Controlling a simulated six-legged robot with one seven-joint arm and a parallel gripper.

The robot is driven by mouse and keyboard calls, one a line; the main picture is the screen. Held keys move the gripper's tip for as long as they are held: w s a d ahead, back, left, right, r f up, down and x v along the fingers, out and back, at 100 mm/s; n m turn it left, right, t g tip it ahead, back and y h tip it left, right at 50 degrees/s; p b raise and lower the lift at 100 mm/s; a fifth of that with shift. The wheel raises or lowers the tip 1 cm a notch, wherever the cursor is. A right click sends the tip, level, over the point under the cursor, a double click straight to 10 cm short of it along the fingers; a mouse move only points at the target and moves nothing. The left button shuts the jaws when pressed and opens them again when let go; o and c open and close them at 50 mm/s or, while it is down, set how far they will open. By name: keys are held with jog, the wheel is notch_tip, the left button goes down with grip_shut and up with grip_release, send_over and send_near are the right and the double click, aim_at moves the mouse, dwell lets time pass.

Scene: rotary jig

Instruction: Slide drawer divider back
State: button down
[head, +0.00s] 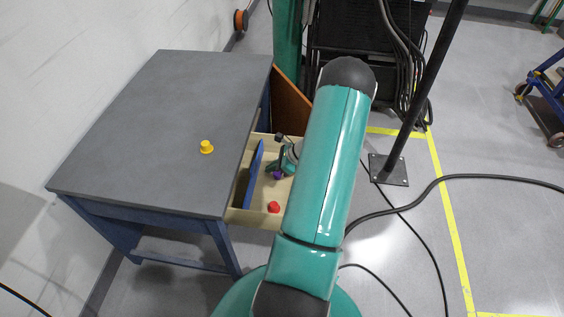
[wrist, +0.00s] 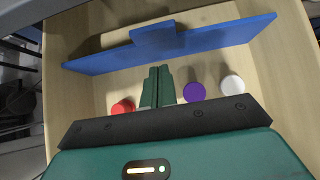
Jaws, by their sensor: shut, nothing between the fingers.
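The pale wooden drawer (head: 236,216) is open at the right side of the grey table. The blue divider (head: 254,172) stands upright across it, on the table side. In the wrist view the divider (wrist: 215,38) spans most of the drawer's width, with a raised blue tab (wrist: 153,40) at its middle. My gripper (wrist: 159,72) is shut and empty, inside the drawer just in front of the divider's middle. Whether the fingertips touch it is unclear. In the head view my gripper (head: 270,169) is partly hidden by my arm.
A red piece (head: 274,207), a purple piece (wrist: 194,92) and a white piece (wrist: 232,85) lie in the drawer on my gripper's side of the divider. A yellow piece (head: 206,147) stands on the tabletop (head: 150,120). A black post (head: 400,150) rises from the floor at right.

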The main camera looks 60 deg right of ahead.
aim_at(254, 170)
jog(key=shift+w+a+r, duration=0.1)
jog(key=shift+w+a, duration=0.3)
jog(key=shift+w, duration=0.5)
jog(key=shift+w+a, duration=0.35)
jog(key=shift+w, duration=0.5)
jog(key=w, duration=0.1)
jog(key=w+a, duration=0.1)
jog(key=w, duration=0.1)
jog(key=w+a, duration=0.1)
jog(key=shift+w, duration=0.3)
jog(key=shift+s, duration=0.15)
